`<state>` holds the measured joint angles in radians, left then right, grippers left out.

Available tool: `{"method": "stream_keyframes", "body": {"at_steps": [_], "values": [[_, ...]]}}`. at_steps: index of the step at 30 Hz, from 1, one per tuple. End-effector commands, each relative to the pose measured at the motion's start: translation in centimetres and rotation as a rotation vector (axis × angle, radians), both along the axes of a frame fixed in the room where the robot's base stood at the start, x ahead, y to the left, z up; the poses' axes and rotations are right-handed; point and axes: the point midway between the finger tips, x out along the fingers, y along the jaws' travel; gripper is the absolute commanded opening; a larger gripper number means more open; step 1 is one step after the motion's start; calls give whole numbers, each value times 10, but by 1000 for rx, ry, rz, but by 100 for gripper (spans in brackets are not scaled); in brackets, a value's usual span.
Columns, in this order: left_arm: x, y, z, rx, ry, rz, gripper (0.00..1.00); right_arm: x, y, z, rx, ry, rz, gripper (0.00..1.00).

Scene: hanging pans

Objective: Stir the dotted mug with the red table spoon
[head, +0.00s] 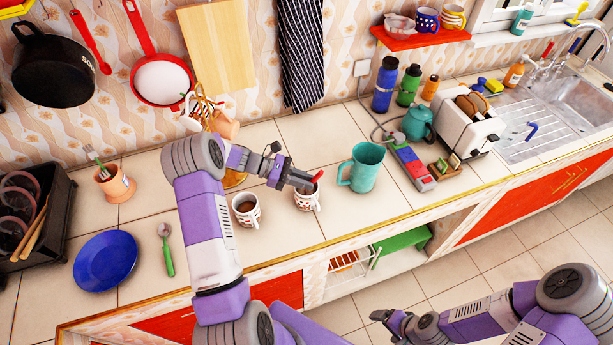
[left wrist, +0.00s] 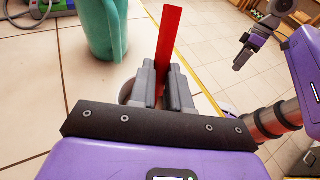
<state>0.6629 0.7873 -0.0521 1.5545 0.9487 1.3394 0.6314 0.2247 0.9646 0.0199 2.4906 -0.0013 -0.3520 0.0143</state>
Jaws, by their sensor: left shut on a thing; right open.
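My left gripper (head: 308,184) is shut on the red table spoon (head: 318,175), just above a small white mug with dark red markings (head: 307,202). In the left wrist view the spoon's red handle (left wrist: 167,45) sticks up between the fingers (left wrist: 160,85). The spoon's lower end is hidden, apparently inside the mug. The mug is mostly hidden behind the fingers there. A similar patterned mug with dark contents (head: 246,212) stands to the left. The markings are too small to tell which is dotted. My right gripper (head: 380,317) is open and empty, out over the floor.
A teal pitcher (head: 362,170) stands close right of the mug; it also shows in the left wrist view (left wrist: 98,28). A blue plate (head: 105,261) and a green-handled spoon (head: 167,250) lie to the left. The counter's front edge is close. A toaster (head: 468,115) stands further right.

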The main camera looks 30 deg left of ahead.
Motion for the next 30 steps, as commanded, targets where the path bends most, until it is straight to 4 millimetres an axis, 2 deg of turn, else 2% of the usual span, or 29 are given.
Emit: {"method": "stream_keyframes", "body": {"at_steps": [3,7,12,17,21,25,27,30], "values": [[7,-11,0,-1,-4,-3,0,0,0,0,0,0,0,86],[18,-4,-1,1,-4,0,0,0,0,-6,0,0,0,86],[9,8,2,-1,-1,1,0,0,0,-3,0,0,0,86],[-1,-4,3,-3,0,-3,0,0,0,4,0,0,0,86],[12,-11,0,0,-6,-3,0,0,0,-1,0,0,0,86],[19,1,-2,1,-4,1,0,0,0,-6,0,0,0,86],[15,7,0,0,-1,1,0,0,0,-4,0,0,0,86],[12,2,15,-1,-3,-3,0,0,0,9,0,0,0,86]]}}
